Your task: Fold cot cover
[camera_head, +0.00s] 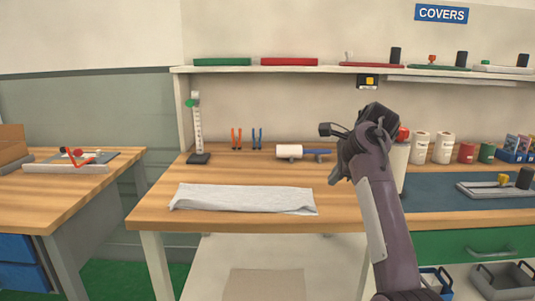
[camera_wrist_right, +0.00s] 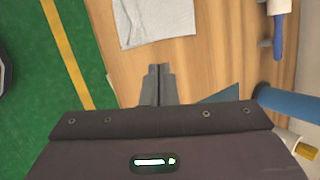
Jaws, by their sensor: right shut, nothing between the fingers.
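The cot cover (camera_head: 243,198) is a light grey cloth lying as a long, flat strip near the front edge of the wooden table. One end of the cover also shows at the top of the right wrist view (camera_wrist_right: 152,20). My right gripper (camera_head: 328,130) is raised above the table, to the right of the cover and apart from it. In the right wrist view its fingers (camera_wrist_right: 159,70) are together with nothing between them, over bare wood. My left gripper is not in view.
A white roll with a blue handle (camera_head: 290,152) lies behind the cover. A measuring stand (camera_head: 197,130) is at the table's back left. Bottles and cans (camera_head: 443,148) stand at the right. Bare wood (camera_head: 250,172) lies between cover and roll. A shelf (camera_head: 350,69) runs above.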

